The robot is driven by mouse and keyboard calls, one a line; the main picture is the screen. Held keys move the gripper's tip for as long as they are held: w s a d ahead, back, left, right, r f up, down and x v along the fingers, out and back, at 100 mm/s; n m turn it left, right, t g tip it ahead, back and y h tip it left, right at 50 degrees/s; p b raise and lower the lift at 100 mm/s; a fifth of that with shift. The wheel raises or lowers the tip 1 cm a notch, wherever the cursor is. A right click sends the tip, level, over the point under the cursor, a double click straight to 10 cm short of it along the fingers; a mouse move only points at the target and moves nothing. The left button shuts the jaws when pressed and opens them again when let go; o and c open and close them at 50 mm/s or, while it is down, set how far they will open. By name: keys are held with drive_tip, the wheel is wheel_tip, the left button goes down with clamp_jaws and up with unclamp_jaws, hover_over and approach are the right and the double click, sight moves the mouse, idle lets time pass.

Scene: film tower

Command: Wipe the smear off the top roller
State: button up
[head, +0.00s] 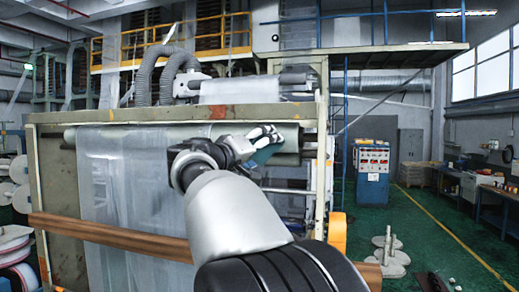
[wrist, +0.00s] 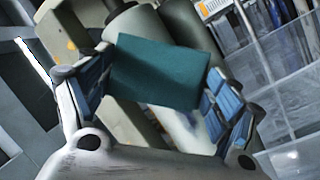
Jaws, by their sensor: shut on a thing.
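My gripper (head: 264,137) is shut on a flat teal cloth or pad (wrist: 158,72), held between the blue-lined fingers in the wrist view. The teal piece also shows below the gripper in the head view (head: 262,156). The top roller (head: 90,133) is a long grey cylinder across the tower's upper frame. My gripper is in front of its right part. Whether the teal piece touches the roller I cannot tell. In the wrist view, grey cylinders (wrist: 185,20) show behind the teal piece. I cannot make out a smear; my arm and the teal piece hide part of the roller.
Clear film (head: 125,190) hangs below the roller on the left. A brown horizontal bar (head: 110,236) crosses the tower's front. The tower's right upright (head: 321,160) stands close to my gripper.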

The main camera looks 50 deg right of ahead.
drive_tip(key=shift+w+d+r+p, duration=0.25)
drive_tip(key=shift+w+d+p, duration=0.05)
drive_tip(key=shift+d, duration=0.3)
drive_tip(key=shift+w+a+f, duration=0.1)
drive_tip(key=shift+w+a, duration=0.35)
drive_tip(key=shift+w, duration=0.3)
drive_tip(key=shift+w+a, duration=0.45)
drive_tip(key=shift+w, duration=0.25)
drive_tip(key=w+a+p, duration=0.4)
drive_tip(key=w, duration=0.4)
drive_tip(key=shift+s+d+b, duration=0.55)
drive_tip(key=shift+s+b, duration=0.5)
drive_tip(key=shift+b, duration=0.15)
drive_tip(key=shift+s+d+b, duration=0.55)
drive_tip(key=shift+s+b, duration=0.55)
drive_tip(key=shift+b, duration=0.1)
drive_tip(key=shift+s+d+b, duration=0.55)
drive_tip(key=shift+s+b, duration=0.5)
drive_tip(key=shift+b, duration=0.15)
drive_tip(key=shift+s+d+b, duration=0.4)
drive_tip(key=shift+s+b, duration=0.1)
drive_tip(key=shift+s, duration=0.25)
drive_tip(key=shift+s+d+b, duration=0.45)
drive_tip(key=shift+s, duration=0.35)
drive_tip(key=shift+s+d+b, duration=0.4)
drive_tip(key=shift+s+b, duration=0.1)
drive_tip(key=shift+s, duration=0.25)
drive_tip(key=shift+r, duration=0.2)
